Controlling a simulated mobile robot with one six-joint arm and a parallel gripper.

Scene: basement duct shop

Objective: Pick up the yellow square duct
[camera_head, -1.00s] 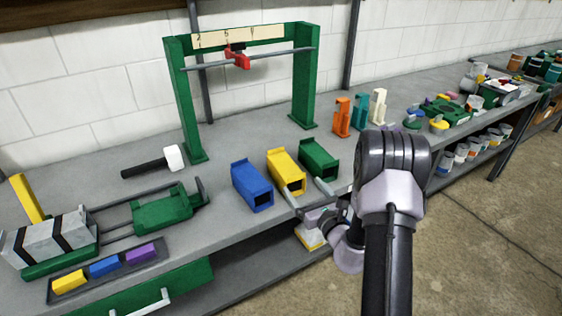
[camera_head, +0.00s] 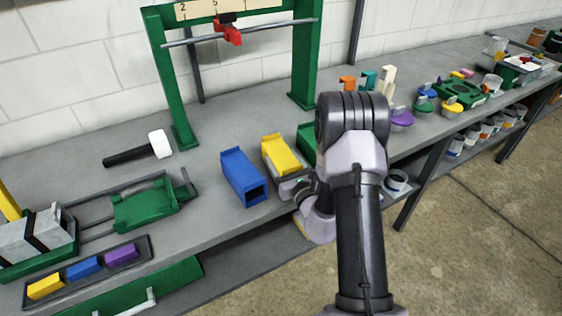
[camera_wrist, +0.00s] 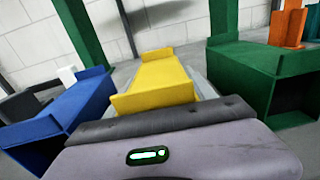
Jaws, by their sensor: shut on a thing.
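The yellow square duct (camera_head: 281,154) stands on the grey bench between a blue duct and a green duct. It also fills the middle of the wrist view (camera_wrist: 158,82), its top and near flange showing. My gripper (camera_head: 290,178) is at the duct's near end, shut on it, with grey fingers along its sides. A finger shows at the right side of the duct in the wrist view. The duct's lower part and open end are hidden by my gripper. I cannot tell whether it is clear of the bench.
The blue duct (camera_head: 243,177) is close on the left and the green duct (camera_head: 307,140) close on the right, partly behind my arm. A green frame (camera_head: 171,85) with a red slider stands behind. A mallet (camera_head: 140,149) lies on the left.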

